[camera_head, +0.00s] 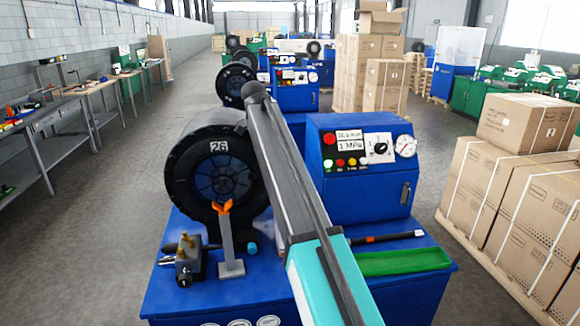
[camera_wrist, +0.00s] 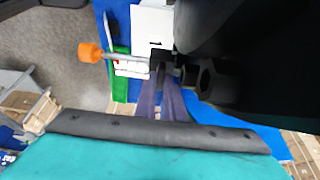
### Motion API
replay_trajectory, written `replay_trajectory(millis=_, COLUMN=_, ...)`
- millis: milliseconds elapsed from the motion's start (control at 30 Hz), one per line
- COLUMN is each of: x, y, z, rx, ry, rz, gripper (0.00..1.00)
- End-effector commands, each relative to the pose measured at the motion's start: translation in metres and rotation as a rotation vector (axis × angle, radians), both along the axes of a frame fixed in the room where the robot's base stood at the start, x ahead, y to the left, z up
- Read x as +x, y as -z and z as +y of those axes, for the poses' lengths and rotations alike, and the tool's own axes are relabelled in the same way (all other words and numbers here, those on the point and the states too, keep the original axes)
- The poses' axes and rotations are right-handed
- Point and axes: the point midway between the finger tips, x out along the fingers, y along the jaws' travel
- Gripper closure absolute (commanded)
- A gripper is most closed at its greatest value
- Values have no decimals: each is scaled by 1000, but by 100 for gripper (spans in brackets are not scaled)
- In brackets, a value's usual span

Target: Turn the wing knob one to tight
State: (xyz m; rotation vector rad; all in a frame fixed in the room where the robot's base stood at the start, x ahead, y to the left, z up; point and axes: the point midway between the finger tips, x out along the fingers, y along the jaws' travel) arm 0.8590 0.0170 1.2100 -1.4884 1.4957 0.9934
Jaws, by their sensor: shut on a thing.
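In the wrist view, my gripper (camera_wrist: 165,88) reaches up from its teal body with two narrow purple-grey fingers. The fingertips are closed on a small dark piece, seemingly the wing knob (camera_wrist: 157,70), beside a black hexagonal fitting (camera_wrist: 207,76). A white plate marked "1" (camera_wrist: 152,22) lies behind it. A metal rod with an orange end (camera_wrist: 90,53) runs left from near the fingertips. The knob's exact turn angle cannot be told. In the head view, my arm crosses the machine and my gripper cannot be made out.
The blue crimper (camera_head: 355,175) has a control panel with a gauge, and a round black head marked 26 (camera_head: 218,175). A grey post with an orange top (camera_head: 230,245), a small valve block (camera_head: 190,262) and a green tray (camera_head: 400,262) stand on its bench. Boxes (camera_head: 520,190) stand right.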

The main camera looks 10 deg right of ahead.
Motion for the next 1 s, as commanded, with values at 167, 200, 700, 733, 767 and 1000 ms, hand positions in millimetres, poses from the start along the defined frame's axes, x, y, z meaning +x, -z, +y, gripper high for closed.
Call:
replay_trajectory(millis=167, x=0, y=-1, z=-1, rx=0, ry=13, rz=-2, gripper=100)
replay_trajectory(millis=200, x=0, y=-1, z=-1, rx=0, ry=13, rz=-2, gripper=100)
replay_trajectory(millis=700, x=0, y=0, z=0, rx=0, ry=12, rz=-1, gripper=72)
replay_trajectory(millis=733, x=0, y=0, z=0, rx=0, ry=12, rz=-1, gripper=72)
replay_trajectory(millis=767, x=0, y=0, z=0, rx=0, ry=11, rz=0, gripper=72)
replay_trajectory(millis=1000, x=1, y=-4, z=2, rx=1, ry=10, rz=-1, gripper=72)
